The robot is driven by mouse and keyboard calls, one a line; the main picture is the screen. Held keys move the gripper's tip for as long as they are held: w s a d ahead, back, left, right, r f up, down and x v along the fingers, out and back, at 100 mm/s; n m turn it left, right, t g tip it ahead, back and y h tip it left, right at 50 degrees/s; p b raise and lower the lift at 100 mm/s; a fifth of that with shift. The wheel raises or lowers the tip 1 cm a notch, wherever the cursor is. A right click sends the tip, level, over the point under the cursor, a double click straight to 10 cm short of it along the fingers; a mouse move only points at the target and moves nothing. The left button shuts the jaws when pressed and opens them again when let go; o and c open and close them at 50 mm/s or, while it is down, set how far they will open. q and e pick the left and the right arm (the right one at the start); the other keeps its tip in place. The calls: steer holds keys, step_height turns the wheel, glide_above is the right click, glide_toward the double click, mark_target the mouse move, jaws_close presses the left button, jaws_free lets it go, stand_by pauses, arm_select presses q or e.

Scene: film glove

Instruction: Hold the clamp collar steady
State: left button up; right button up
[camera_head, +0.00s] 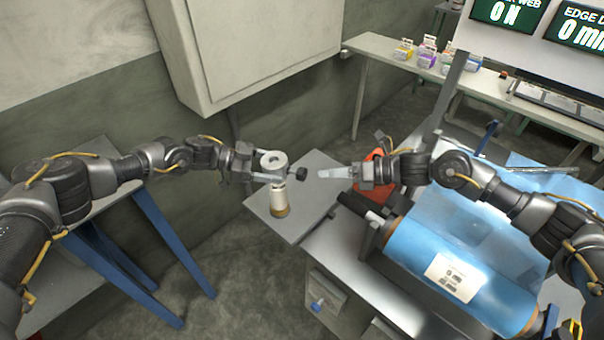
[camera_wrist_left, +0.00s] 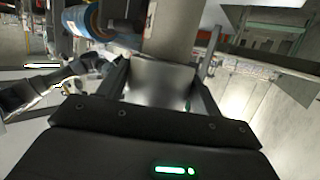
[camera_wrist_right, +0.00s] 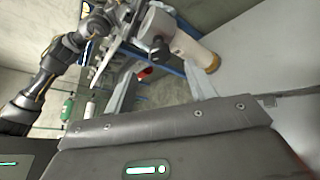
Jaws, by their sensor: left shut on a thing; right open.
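The clamp collar (camera_head: 273,159) is a grey metal ring with a black knob (camera_head: 298,174) on its right side. My left gripper (camera_head: 268,178) is shut on it, at the top of a cream cylinder (camera_head: 279,202). In the left wrist view, the collar's grey metal (camera_wrist_left: 160,82) fills the gap between the fingers. My right gripper (camera_head: 335,172) is open and empty, just right of the knob and apart from it. The right wrist view shows the collar (camera_wrist_right: 157,24) and the cylinder (camera_wrist_right: 200,52) beyond my open fingers. I cannot tell whether the collar touches the cylinder.
The cylinder stands over a small grey shelf (camera_head: 318,167). A large blue film roll (camera_head: 420,255) lies on the machine at right, under my right arm. An orange-red object (camera_head: 376,160) is behind my right gripper. A grey cabinet (camera_head: 250,45) hangs behind.

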mark_target(306, 174)
arm_select(q)
steer(key=shift+r, duration=0.1)
arm_select(e)
steer(key=x, duration=0.8)
steer(key=shift+a+f, duration=0.1)
steer(key=shift+a, duration=0.2)
steer(key=c, duration=1)
steer(key=shift+m, duration=0.4)
steer(key=m, duration=0.2)
steer(key=m+y, duration=0.1)
steer(key=shift+w+m+g+y, duration=0.1)
steer(key=shift+m+g+y, duration=0.2)
steer(key=shift+m+g, duration=0.1)
steer(key=shift+m+y, duration=0.5)
steer(key=shift+m, duration=1.2)
